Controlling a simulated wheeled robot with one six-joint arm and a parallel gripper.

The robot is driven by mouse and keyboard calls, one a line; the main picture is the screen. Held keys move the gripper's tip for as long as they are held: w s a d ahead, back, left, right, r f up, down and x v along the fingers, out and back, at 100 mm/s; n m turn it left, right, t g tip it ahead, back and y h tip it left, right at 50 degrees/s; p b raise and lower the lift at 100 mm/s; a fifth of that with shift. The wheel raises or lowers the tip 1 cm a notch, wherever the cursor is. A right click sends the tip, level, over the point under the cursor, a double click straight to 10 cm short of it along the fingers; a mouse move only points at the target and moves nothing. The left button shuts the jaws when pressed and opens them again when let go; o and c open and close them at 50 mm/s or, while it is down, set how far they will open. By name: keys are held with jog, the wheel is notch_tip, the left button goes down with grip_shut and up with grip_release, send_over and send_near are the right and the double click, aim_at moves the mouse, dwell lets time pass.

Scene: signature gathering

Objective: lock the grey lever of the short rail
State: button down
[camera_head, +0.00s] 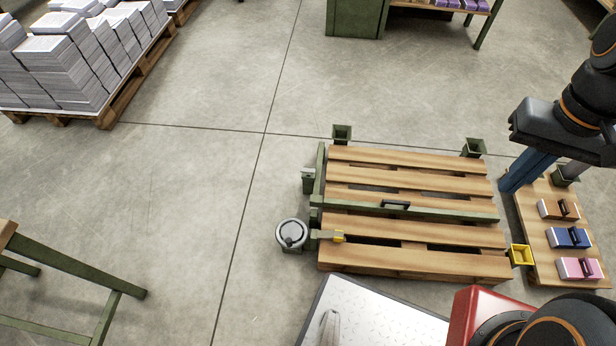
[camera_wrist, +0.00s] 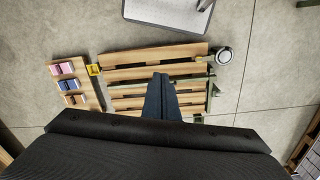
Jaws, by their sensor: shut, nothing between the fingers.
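The wooden pallet (camera_head: 410,240) lies on the floor with green rails on it. A short green rail (camera_head: 319,180) stands along its left edge; a long green rail (camera_head: 440,212) with a black handle crosses the middle. A small grey-green fitting (camera_head: 307,180) sits beside the short rail; I cannot tell for sure whether it is the grey lever, or its position. A round grey device (camera_head: 292,234) is at the pallet's left side, also in the wrist view (camera_wrist: 223,55). My gripper (camera_head: 510,188) is shut and empty, right of the pallet, far from the short rail. Its blue fingers (camera_wrist: 160,77) hide part of the pallet.
A board (camera_head: 545,238) with brown, blue and pink boxes lies to the right. Green sockets stand at the pallet's far corners, a yellow one (camera_head: 521,255) at its near right. A yellow-tipped piece (camera_head: 338,236) is at the left edge.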

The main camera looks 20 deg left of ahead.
aim_at(308, 172)
jog(key=w+a+f+n+t+h+b, duration=0.1)
jog(key=w+a+f+n+h+b, duration=0.15)
jog(key=w+f+n+b, duration=0.5)
jog(key=w+a+f+n+h+b, duration=0.25)
jog(key=w+f+n+b, duration=0.2)
jog(key=f, duration=0.65)
jog(key=w+a+f+n+t+y+b, duration=0.1)
jog(key=w+a+f+n+t+b, duration=0.15)
jog(key=a+f+n+b, duration=0.3)
jog(key=w+a+f+n+t+b, duration=0.25)
jog(key=w+a+f+n, duration=0.2)
jog(key=a+f, duration=0.3)
jog(key=s+a+f+n+y+b, duration=0.2)
jog(key=a+f+n+b, duration=0.4)
jog(key=a+f, duration=0.7)
jog(key=s+a+f+n+t+y+b, duration=0.1)
jog(key=s+a+f+n+y+b, duration=0.2)
jog(key=a+f+n+b, duration=0.4)
jog(key=a+f+n+y, duration=0.1)
jog(key=a+f+n, duration=0.3)
jog(key=a, duration=0.3)
jog(key=shift+s+a+f+y, duration=0.3)
jog(key=shift+a+f, duration=0.1)
jog(key=shift+f, duration=0.5)
jog(key=shift+w+f, duration=0.1)
jog(key=w+a+f+b, duration=0.3)
jog(key=w+f+b, duration=0.2)
jog(key=w, duration=0.4)
jog(key=shift+w+f, duration=0.2)
jog(key=shift+f, duration=0.25)
